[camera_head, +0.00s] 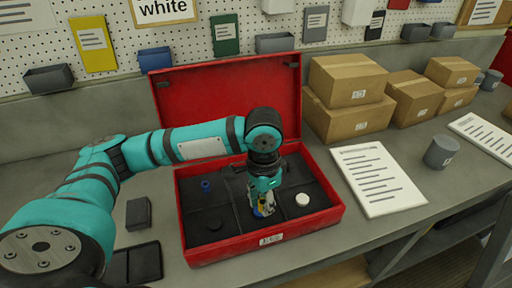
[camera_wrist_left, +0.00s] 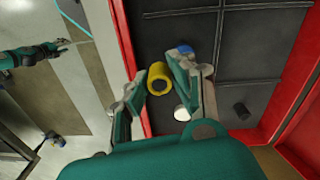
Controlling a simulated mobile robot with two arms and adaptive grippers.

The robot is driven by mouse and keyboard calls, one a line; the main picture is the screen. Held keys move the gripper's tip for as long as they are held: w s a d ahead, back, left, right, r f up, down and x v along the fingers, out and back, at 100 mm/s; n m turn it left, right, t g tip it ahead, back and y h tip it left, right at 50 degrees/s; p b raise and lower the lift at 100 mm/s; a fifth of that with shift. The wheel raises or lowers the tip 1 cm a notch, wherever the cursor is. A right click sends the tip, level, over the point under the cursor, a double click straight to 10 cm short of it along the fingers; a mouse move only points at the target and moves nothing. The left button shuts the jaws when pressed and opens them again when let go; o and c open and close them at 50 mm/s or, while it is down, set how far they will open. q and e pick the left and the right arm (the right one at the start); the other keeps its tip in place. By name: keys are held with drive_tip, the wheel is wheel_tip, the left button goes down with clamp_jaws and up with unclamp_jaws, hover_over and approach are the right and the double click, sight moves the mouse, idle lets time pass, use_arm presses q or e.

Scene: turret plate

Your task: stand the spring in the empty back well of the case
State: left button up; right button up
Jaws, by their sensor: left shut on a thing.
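The red case (camera_head: 262,241) stands open, its dark floor split into wells. My left gripper (camera_head: 262,208) points down into the case near its front middle. In the left wrist view, its fingers (camera_wrist_left: 160,75) are shut on a yellow hollow cylinder (camera_wrist_left: 155,91). I take this for the spring, but its coils cannot be made out. A yellow bit also shows low at the fingers in the head view. A blue piece (camera_wrist_left: 184,48) shows at one fingertip. My right gripper (camera_wrist_left: 64,44) shows small outside the case; its jaws are too small to judge.
The case also holds a blue ring (camera_head: 205,186) back left, a black disc (camera_head: 214,223) front left, a white disc (camera_head: 302,199) at right and a dark cylinder (camera_wrist_left: 242,110). The raised lid (camera_head: 225,88) stands behind. Cartons (camera_head: 350,85) and a paper sheet (camera_head: 377,180) lie right.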

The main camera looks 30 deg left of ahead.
use_arm(q)
drive_tip(key=w+a+r+m+p, duration=0.1)
drive_tip(key=w+a+m+p, duration=0.3)
drive_tip(key=w+m, duration=0.3)
drive_tip(key=m+p, duration=0.4)
drive_tip(key=m, duration=0.6)
hover_over(248, 181)
wheel_tip(248, 181, down, 5)
drive_tip(key=b, duration=0.4)
drive_tip(key=shift+r, duration=0.15)
drive_tip(key=shift+f+b, duration=0.25)
drive_tip(key=shift+b, duration=0.3)
drive_tip(key=shift+f, duration=0.15)
drive_tip(key=shift+f, duration=0.65)
drive_tip(key=shift+f, duration=0.7)
